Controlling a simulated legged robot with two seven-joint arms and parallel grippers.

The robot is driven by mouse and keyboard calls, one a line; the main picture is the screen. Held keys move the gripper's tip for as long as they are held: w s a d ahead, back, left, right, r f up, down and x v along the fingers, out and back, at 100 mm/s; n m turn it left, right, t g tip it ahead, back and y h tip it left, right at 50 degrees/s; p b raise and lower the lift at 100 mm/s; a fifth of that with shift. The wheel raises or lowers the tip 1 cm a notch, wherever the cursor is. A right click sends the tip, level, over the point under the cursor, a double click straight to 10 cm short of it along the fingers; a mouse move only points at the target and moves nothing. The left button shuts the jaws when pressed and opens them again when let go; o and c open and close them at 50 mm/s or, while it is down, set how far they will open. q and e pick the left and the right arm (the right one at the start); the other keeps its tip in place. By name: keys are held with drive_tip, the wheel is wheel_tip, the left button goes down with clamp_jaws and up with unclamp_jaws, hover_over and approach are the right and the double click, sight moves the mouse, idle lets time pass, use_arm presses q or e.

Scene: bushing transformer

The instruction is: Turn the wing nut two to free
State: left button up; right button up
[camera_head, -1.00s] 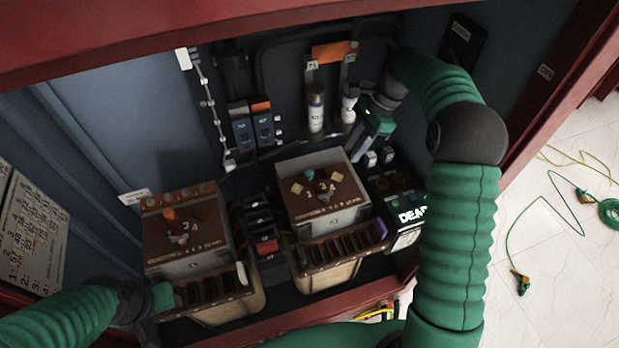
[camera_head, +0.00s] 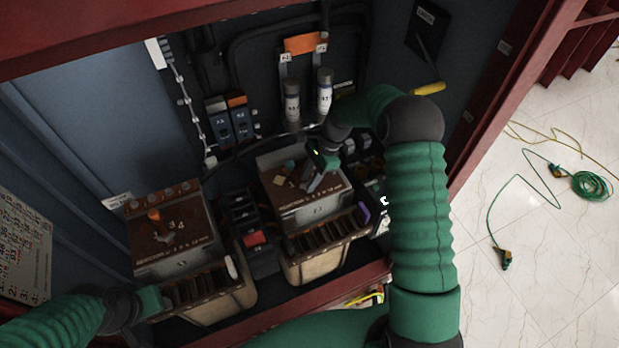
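Two brown-topped boxes with printed numbers stand in the cabinet. I cannot tell which wing nut is number two. My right gripper (camera_head: 314,182) reaches down over the right box's top, close to the teal part; whether it touches or grips anything is unclear. My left gripper (camera_head: 158,300) is beside the left box's front tray, its fingers too dark to judge.
Slotted trays (camera_head: 325,243) front both boxes. Two white-labelled cylinders (camera_head: 324,92) and two blue switches (camera_head: 218,125) are on the back wall. A red cabinet edge (camera_head: 290,312) runs in front. A yellow-handled tool (camera_head: 428,88) is at the right. Green cable (camera_head: 590,185) lies on the floor.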

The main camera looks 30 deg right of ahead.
drive_tip(key=shift+a, duration=0.1)
drive_tip(key=shift+c, duration=1.3)
clamp_jaws()
